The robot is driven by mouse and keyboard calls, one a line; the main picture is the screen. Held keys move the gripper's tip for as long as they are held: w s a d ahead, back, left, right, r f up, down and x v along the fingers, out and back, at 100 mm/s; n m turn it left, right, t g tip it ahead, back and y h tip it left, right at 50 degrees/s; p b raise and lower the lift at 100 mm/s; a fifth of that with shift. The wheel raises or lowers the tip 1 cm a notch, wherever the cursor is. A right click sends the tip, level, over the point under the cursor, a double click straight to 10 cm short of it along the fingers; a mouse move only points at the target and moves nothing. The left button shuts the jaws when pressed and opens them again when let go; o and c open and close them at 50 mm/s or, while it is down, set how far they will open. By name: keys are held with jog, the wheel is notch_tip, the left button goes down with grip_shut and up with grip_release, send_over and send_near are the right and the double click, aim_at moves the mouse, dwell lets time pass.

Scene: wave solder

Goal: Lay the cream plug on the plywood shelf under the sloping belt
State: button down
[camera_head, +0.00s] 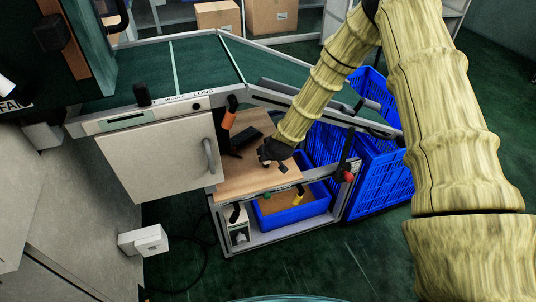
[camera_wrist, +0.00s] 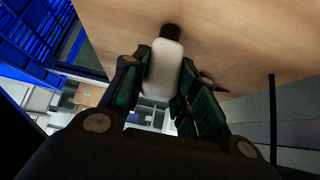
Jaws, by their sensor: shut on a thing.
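My gripper (camera_head: 274,160) is over the plywood shelf (camera_head: 236,180), near its right part, below the sloping belt (camera_head: 300,101). In the wrist view my gripper (camera_wrist: 165,95) is shut on the cream plug (camera_wrist: 163,70), with a finger on each side of it. The plug is a pale rounded block with a dark end. Its far end is close to the plywood (camera_wrist: 245,35), which fills the upper right of that view. I cannot tell whether it touches. In the head view the plug is too small and covered to make out.
A dark device (camera_head: 244,138) stands at the shelf's back, near an orange handle (camera_head: 229,113). A white door panel (camera_head: 160,158) is at left. Blue crates (camera_head: 375,175) stand at right, and a blue bin (camera_head: 300,213) is below. The shelf's front left is clear.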

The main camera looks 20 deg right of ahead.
jog(key=shift+f, duration=0.2)
jog(key=c, duration=1.1)
grip_release()
jog(key=shift+r, duration=0.2)
jog(key=shift+s+r, duration=0.1)
jog(key=shift+r, duration=0.05)
jog(key=v, duration=1.2)
jog(key=s+f+g, duration=0.4)
jog(key=s+f, duration=1.3)
jog(key=s, duration=0.3)
jog(key=s+f+g, duration=0.2)
jog(key=s+f, duration=0.1)
jog(key=s, duration=0.7)
jog(key=s+f+g, duration=0.1)
jog(key=s+f, duration=0.2)
jog(key=s, duration=0.8)
jog(key=shift+d+m+g+p, duration=0.15)
jog(key=shift+m+g+p, duration=0.15)
jog(key=shift+g+p, duration=0.1)
